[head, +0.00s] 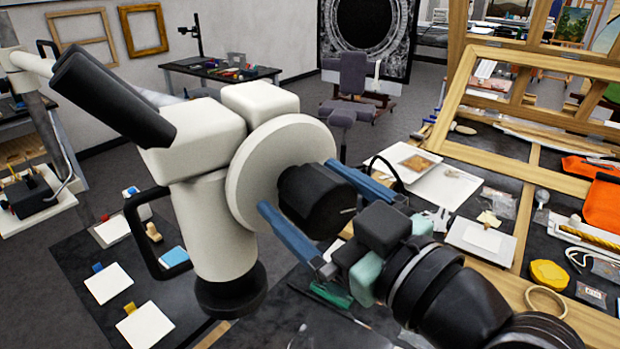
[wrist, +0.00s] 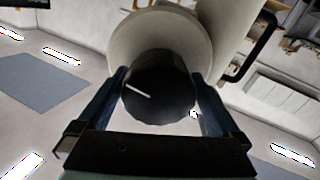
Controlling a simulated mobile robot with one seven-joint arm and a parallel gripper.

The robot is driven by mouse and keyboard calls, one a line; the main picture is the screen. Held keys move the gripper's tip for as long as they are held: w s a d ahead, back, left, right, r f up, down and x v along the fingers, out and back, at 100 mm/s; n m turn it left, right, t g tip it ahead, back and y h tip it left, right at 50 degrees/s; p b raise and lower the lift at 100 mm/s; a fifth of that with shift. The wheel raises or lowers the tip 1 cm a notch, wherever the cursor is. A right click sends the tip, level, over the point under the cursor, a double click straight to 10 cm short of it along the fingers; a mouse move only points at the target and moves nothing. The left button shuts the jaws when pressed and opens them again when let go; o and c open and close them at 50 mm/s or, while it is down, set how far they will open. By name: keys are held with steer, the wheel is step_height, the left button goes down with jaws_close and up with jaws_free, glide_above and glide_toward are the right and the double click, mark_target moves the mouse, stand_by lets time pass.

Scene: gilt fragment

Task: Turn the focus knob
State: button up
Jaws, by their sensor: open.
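The focus knob (head: 316,200) is a black ribbed cylinder on the round cream disc (head: 262,170) at the side of a cream microscope (head: 200,150) with black eyepieces. In the wrist view the knob (wrist: 158,92) lies between the two blue fingers of my gripper (wrist: 160,88), with a white line on its face. In the head view my gripper (head: 320,207) reaches in from the lower right, one finger on the far side of the knob and one on the near side. The fingers are open; small gaps show beside the knob in the wrist view.
A black handle (head: 140,235) sticks out at the microscope's left. Small white cards (head: 145,325) lie on a dark surface at lower left.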

steer(key=shift+w, duration=0.25)
steer(key=c, duration=1.2)
steer(key=shift+o, duration=0.2)
steer(key=shift+m, duration=0.4)
steer(key=shift+m+p, duration=0.95)
steer(key=shift+m, duration=1.55)
